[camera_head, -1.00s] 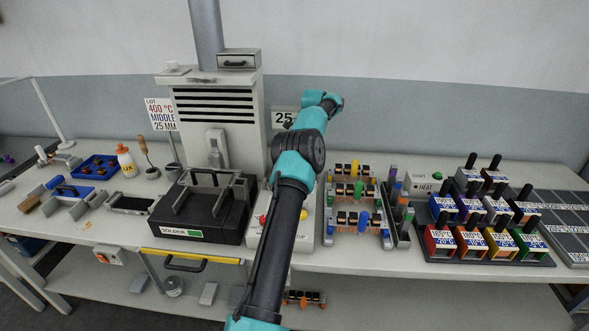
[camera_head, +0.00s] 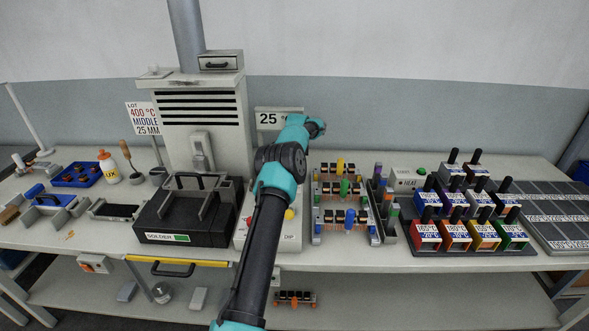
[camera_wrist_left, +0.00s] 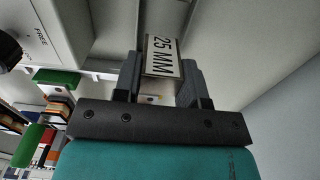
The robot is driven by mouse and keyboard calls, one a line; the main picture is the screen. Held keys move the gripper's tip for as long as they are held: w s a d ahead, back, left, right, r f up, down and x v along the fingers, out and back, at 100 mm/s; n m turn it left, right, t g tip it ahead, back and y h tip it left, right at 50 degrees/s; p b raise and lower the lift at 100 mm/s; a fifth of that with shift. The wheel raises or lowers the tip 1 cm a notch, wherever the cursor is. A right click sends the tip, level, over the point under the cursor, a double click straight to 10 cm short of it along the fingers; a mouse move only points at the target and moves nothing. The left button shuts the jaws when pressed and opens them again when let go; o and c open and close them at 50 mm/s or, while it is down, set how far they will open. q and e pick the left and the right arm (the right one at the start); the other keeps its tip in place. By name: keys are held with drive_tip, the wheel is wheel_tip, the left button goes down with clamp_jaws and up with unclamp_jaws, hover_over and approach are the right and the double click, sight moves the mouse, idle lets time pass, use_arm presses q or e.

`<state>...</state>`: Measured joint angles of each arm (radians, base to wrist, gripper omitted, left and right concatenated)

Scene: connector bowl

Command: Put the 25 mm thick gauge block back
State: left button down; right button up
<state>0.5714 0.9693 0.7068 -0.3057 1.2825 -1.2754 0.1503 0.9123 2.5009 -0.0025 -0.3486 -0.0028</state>
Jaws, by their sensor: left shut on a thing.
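The gauge block (camera_wrist_left: 163,56) shows in the left wrist view as a dark-sided block with a white "25 MM" label. My left gripper (camera_wrist_left: 160,82) is shut on it, one finger on each side, and its labelled end sticks out past the fingertips. In the head view my left arm reaches up from the bottom middle over the bench, with its wrist near the back right of the solder machine. The fingers and the block are hidden there behind the arm. My right gripper is not in view.
A solder pot (camera_head: 190,218) stands left of the arm. Connector racks (camera_head: 340,205) stand to its right, then coloured handled blocks (camera_head: 455,238). Small grey blocks (camera_head: 198,299) lie on the lower shelf (camera_head: 400,302). A lot sign (camera_head: 144,118) reads 400 °C, middle, 25 mm.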

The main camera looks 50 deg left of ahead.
use_arm(q)
drive_tip(key=shift+f, duration=1.15)
drive_tip(key=shift+f, duration=0.1)
drive_tip(key=c, duration=0.7)
unclamp_jaws()
wheel_tip(320, 180, up, 12)
drive_tip(key=shift+r, duration=0.1)
